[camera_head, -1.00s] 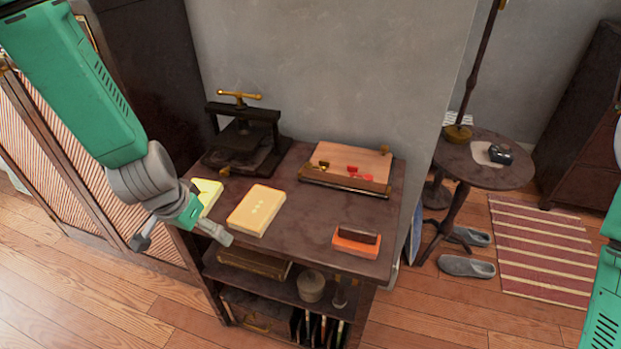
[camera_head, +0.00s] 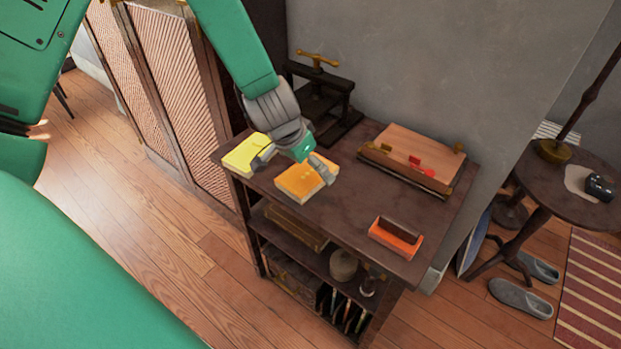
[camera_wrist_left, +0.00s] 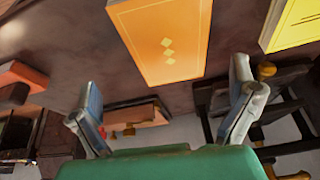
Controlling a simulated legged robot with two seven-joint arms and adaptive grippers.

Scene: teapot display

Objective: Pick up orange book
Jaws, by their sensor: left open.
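The orange book (camera_head: 301,184) lies flat on the dark desk top, near its front left edge. In the left wrist view the orange book (camera_wrist_left: 163,42) shows its cover with small pale diamonds, in front of the fingers. My left gripper (camera_head: 292,166) is open above the book's far edge, one finger on each side. In the left wrist view my left gripper (camera_wrist_left: 165,75) has its fingers wide apart with nothing between them. The gripper hides part of the book's far edge. My right gripper is not in view.
A yellow book (camera_head: 245,155) lies just left of the orange book, close to the left finger. A black press (camera_head: 322,100) stands behind. A wooden board (camera_head: 415,160) and an orange-red box (camera_head: 396,238) are to the right. The desk middle is clear.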

